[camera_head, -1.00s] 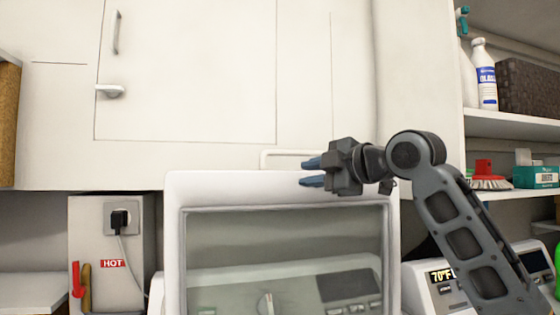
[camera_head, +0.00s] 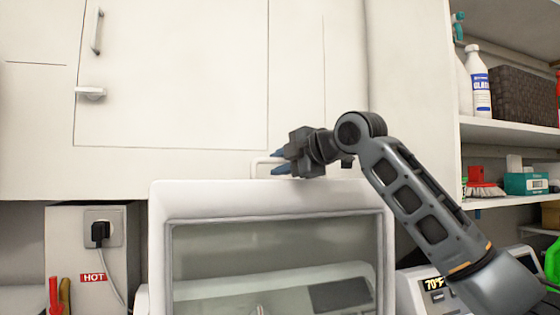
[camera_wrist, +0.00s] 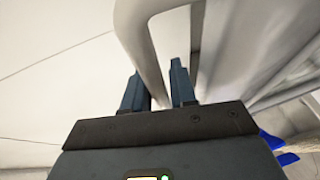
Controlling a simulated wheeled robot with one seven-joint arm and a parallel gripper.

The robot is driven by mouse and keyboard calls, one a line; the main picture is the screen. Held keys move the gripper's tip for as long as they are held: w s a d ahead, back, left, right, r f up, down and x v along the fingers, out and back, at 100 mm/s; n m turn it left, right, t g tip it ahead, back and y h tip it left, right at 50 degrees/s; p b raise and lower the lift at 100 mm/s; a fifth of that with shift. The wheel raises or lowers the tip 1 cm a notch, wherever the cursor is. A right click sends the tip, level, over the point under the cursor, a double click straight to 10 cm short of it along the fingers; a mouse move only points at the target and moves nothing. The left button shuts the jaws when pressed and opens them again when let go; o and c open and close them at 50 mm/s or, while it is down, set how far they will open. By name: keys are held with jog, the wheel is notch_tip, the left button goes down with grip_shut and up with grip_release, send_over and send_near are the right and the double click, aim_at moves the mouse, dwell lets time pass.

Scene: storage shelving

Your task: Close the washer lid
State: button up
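The washer lid (camera_head: 272,200) stands raised, a white frame around a glass window, in the lower middle of the head view. A thin white handle (camera_head: 256,163) shows at its top edge. My gripper (camera_head: 277,162) is at this top edge, pointing left, with its dark blue fingers apart beside the visible left end of the handle. In the wrist view a white curved bar (camera_wrist: 145,50), apparently the handle, runs down to the gap between the fingers of my gripper (camera_wrist: 158,85). Whether the fingers touch it I cannot tell. The washer tub is hidden.
A white cabinet (camera_head: 170,75) fills the wall behind the lid. A washer control panel (camera_head: 435,285) is at lower right. Shelves with a white bottle (camera_head: 480,85) and a dark basket (camera_head: 522,95) are on the right. A power outlet (camera_head: 103,228) is at left.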

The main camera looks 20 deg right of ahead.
jog(key=shift+w+a, duration=0.1)
jog(key=shift+w, duration=0.05)
jog(key=shift+f, duration=0.1)
grip_shut()
dwell(0.3)
